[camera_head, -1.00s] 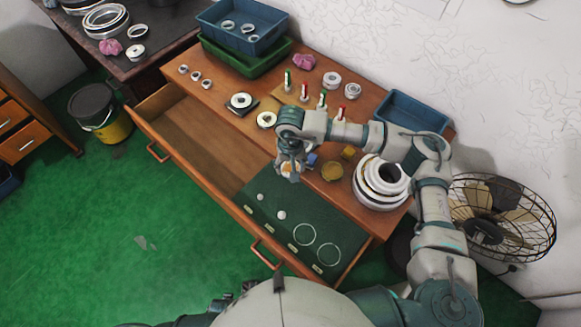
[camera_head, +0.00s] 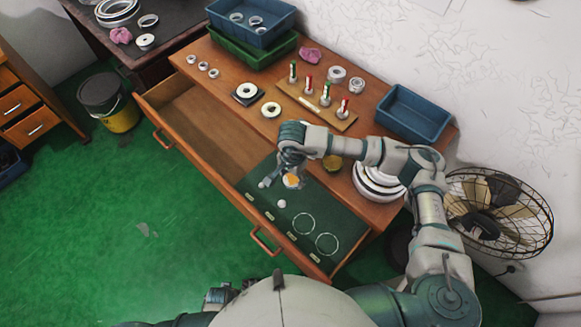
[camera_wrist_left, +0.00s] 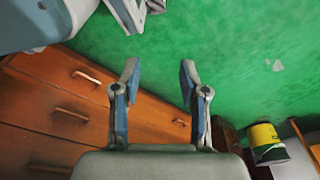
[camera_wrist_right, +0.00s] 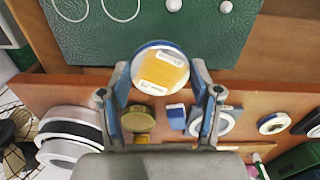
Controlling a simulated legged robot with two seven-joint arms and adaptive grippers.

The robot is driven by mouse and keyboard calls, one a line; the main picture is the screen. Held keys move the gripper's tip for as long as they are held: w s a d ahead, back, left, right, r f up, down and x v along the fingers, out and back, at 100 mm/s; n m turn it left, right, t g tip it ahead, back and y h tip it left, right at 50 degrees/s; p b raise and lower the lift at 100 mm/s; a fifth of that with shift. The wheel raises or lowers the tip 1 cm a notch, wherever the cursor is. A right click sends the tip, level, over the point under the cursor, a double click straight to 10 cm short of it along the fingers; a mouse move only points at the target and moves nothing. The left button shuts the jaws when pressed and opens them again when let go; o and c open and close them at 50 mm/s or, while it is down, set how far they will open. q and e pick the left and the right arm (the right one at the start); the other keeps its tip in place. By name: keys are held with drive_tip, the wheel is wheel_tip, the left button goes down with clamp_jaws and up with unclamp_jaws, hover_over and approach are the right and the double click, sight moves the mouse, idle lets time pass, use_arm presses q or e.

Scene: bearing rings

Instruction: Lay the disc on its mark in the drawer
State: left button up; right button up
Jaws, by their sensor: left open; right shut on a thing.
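My right gripper (camera_head: 284,172) is shut on a disc (camera_head: 292,181) with a white rim and a yellow-orange label. The right wrist view shows the disc (camera_wrist_right: 160,70) face-on between the two fingers (camera_wrist_right: 160,76). It is over the dark green mat (camera_head: 335,222) in the open drawer (camera_head: 196,128), near its table-side edge; its height above the mat is unclear. My left gripper (camera_wrist_left: 160,78) is open and empty, beside wooden drawer fronts.
The tabletop behind holds stacked white rings (camera_head: 377,184), a pegboard with red and green pegs (camera_head: 318,104), loose rings (camera_head: 270,110) and a blue tray (camera_head: 412,114). The drawer's left part is bare wood. A fan (camera_head: 497,213) stands at right, a bucket (camera_head: 108,103) at left.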

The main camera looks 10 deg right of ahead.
drive_tip(key=s+d+f+m+b, duration=0.1)
drive_tip(key=s+f+m+b, duration=0.15)
drive_tip(key=f+m, duration=0.75)
drive_tip(key=m+b, duration=0.2)
drive_tip(key=m, duration=1.6)
hover_over(304, 223)
drive_tip(key=w, duration=0.1)
drive_tip(key=f, duration=0.3)
drive_tip(key=shift+a+f, duration=0.25)
drive_tip(key=shift+f, duration=0.1)
drive_tip(key=m, duration=0.2)
drive_tip(key=f+m, duration=0.1)
drive_tip(key=shift+s+d, duration=0.25)
drive_tip(key=shift+s, duration=0.1)
drive_tip(key=shift+f+b, duration=0.4)
drive_tip(key=shift+s+f+b, duration=0.1)
drive_tip(key=shift+f+b, duration=0.7)
drive_tip(key=shift+f, duration=0.15)
drive_tip(key=shift+f+b, duration=0.5)
drive_tip(key=shift+f, duration=0.2)
use_arm(q)
drive_tip(key=w+r+t, duration=0.1)
drive_tip(key=w+r, duration=0.2)
drive_tip(key=r, duration=0.6)
drive_tip(key=w+d+r+t, duration=0.1)
drive_tip(key=w+r, duration=0.3)
drive_tip(key=r, duration=0.6)
drive_tip(key=shift+d+r+t+h, duration=0.25)
drive_tip(key=shift+r+t+h, duration=0.05)
drive_tip(key=shift+t, duration=0.2)
